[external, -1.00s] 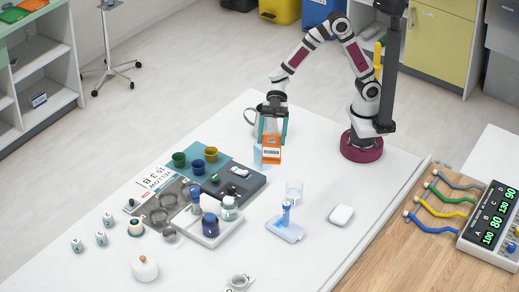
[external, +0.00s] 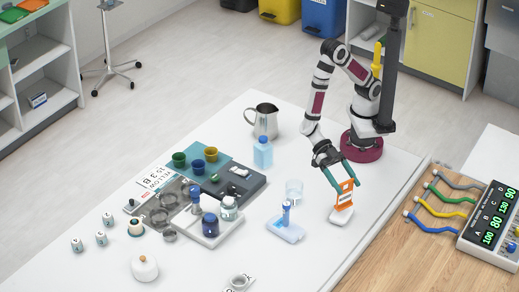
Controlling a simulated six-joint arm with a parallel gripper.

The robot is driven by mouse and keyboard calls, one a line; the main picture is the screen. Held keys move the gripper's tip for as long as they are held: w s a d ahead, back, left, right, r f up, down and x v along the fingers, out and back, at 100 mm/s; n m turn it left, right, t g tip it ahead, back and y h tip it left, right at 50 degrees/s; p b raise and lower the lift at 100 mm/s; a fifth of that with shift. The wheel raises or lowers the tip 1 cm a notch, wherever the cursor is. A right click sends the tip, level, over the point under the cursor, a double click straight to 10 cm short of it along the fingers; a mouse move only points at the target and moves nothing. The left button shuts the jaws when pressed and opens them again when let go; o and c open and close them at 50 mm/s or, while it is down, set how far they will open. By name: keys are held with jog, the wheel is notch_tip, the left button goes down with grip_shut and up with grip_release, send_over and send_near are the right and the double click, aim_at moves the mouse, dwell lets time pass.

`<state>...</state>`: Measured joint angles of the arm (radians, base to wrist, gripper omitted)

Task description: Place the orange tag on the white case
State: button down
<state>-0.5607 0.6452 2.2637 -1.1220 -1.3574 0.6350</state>
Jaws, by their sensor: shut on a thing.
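The orange tag (external: 345,194) has a white label and stands tilted between the teal fingers of my gripper (external: 340,186). My gripper is shut on the tag. The white case (external: 340,216) is a small rounded box lying on the white table, right of the glass. The tag is directly over the case, and its lower end overlaps the case's upper side in the picture. I cannot tell whether the two touch.
A clear glass (external: 294,190) and a light blue tray with a blue-topped stamp (external: 286,231) stand left of the case. A blue-capped bottle (external: 263,153) and a metal pitcher (external: 265,120) are farther back. Coloured cables (external: 440,207) and a display (external: 492,220) are at right.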

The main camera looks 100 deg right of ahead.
aim_at(346, 195)
jog(key=shift+f, duration=1.2)
jog(key=shift+f, duration=0.2)
grip_release()
